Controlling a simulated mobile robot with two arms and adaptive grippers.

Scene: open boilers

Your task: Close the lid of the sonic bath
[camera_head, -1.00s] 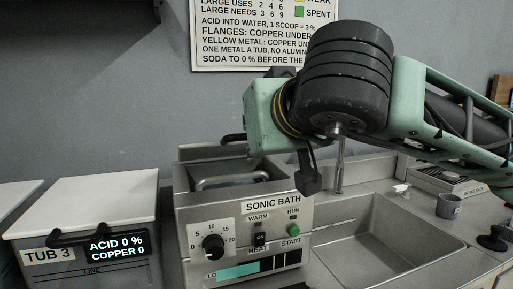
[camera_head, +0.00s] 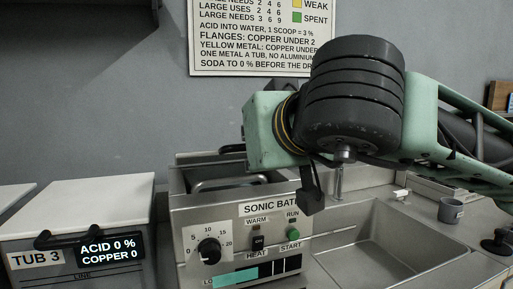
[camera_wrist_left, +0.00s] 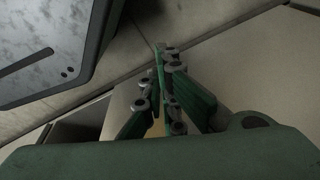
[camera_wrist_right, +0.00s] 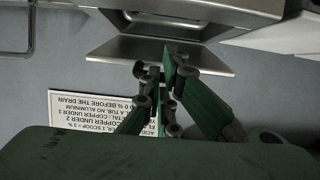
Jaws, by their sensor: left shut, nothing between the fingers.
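The sonic bath (camera_head: 250,222) is a metal box with a dial and switches on its front. Its top is open in the head view, and a bar handle shows in the dark tank. A flat metal plate (camera_wrist_right: 125,50), likely its raised lid, shows in the right wrist view, which is upside down. My left gripper (camera_wrist_left: 160,48) is shut and empty, outside the head view.
Tub 3 (camera_head: 85,205), with a white lid and display, stands left of the bath. A sink (camera_head: 405,240) with a tap is at the right, with a grey cup (camera_head: 450,210) beyond it. A poster (camera_head: 260,62) hangs on the wall behind.

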